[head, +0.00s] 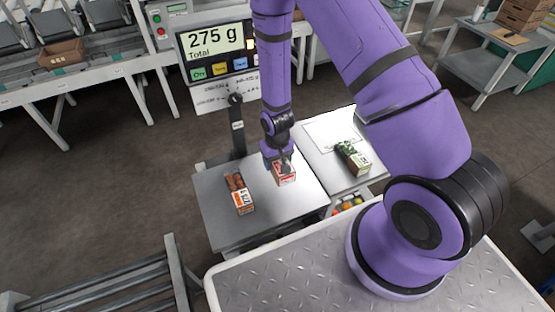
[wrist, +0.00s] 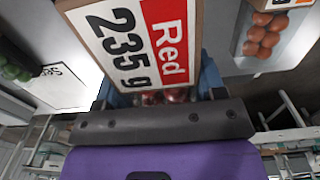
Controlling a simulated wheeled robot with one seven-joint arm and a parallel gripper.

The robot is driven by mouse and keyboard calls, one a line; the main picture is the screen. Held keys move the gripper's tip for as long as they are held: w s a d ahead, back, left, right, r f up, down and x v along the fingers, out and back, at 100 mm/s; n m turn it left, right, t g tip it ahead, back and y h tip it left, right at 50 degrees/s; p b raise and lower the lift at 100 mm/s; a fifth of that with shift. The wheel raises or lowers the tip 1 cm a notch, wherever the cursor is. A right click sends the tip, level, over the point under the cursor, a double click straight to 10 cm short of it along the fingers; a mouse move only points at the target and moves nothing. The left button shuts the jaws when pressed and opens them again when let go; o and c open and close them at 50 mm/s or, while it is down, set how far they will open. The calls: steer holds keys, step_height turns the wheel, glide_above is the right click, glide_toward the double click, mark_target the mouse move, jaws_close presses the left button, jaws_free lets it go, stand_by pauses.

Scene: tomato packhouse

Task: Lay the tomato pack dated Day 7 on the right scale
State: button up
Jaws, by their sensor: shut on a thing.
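A tomato pack with a red and white label (head: 285,179) is in my gripper (head: 282,163), over the right part of a steel scale plate (head: 222,230). In the wrist view the pack's label (wrist: 130,45) reads "Red 235 g". No day date is legible on it. I cannot tell whether the pack touches the plate. A pack with an orange label (head: 241,197) lies on the left part of the plate. The scale display (head: 216,42) reads 275 g Total. A green-labelled pack (head: 352,157) lies on the surface to the right.
A white sheet (head: 331,133) lies on the right-hand surface (head: 345,182), beside the green pack. A dark post (head: 237,125) stands at the plate's back edge. My deck is in front. A roller conveyor (head: 110,290) is at lower left. The plate's front is bare.

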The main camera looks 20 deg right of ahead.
steer(key=shift+a+f, duration=0.25)
steer(key=shift+f, duration=3.85)
steer(key=shift+f, duration=0.35)
steer(key=o, duration=1.1)
step_height(320, 180, up, 11)
steer(key=shift+f, duration=0.15)
